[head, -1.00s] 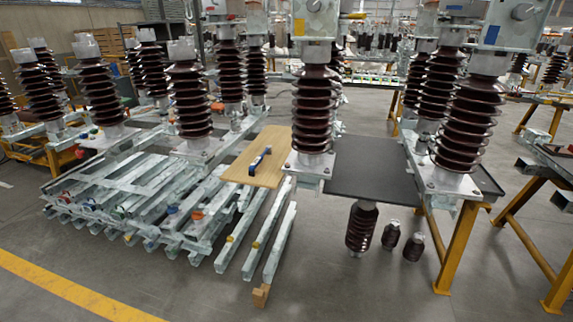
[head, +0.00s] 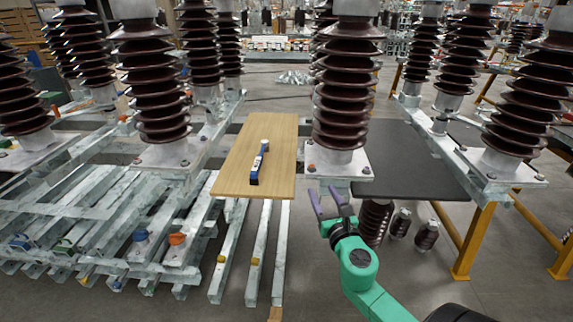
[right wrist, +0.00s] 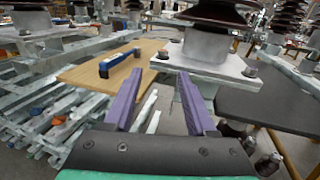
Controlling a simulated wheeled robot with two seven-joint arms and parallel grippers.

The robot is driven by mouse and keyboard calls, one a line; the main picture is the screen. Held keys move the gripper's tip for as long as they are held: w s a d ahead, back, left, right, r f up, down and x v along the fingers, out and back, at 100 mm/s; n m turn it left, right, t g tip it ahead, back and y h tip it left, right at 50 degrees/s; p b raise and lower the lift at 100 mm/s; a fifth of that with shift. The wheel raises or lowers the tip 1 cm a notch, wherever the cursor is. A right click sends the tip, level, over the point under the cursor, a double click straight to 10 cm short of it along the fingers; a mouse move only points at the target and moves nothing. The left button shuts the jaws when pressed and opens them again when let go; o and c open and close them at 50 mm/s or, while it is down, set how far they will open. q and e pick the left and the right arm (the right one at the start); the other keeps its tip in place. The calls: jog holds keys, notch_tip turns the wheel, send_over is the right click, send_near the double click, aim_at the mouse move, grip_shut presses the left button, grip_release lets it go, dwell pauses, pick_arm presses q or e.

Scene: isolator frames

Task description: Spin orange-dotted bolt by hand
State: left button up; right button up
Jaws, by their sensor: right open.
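The middle insulator's square metal base plate (head: 338,176) carries bolts at its corners. The front left bolt (head: 311,168) shows a faint reddish-orange tint; it is too small to be sure of a dot. Another bolt (head: 366,170) sits at the front right corner. In the right wrist view these are a left bolt (right wrist: 163,54) and a right bolt (right wrist: 249,72) on the plate. My right gripper (head: 324,191), with purple fingers, is open and empty, just below and in front of the plate. It also shows in the right wrist view (right wrist: 158,76). My left gripper is out of view.
A wooden board (head: 232,181) with a blue-handled tool (head: 259,163) lies left of the plate. A black mat (head: 410,178) lies to its right. Metal beams (head: 110,220) are stacked at left. Small insulators (head: 400,223) stand on the floor below.

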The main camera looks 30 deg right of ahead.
aim_at(313, 169)
jog(key=x, duration=1.3)
jog(key=shift+s+d, duration=0.1)
jog(key=shift+d, duration=0.2)
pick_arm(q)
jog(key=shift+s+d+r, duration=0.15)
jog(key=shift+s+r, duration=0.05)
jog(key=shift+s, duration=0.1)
pick_arm(e)
jog(key=shift+r, duration=0.1)
grip_shut()
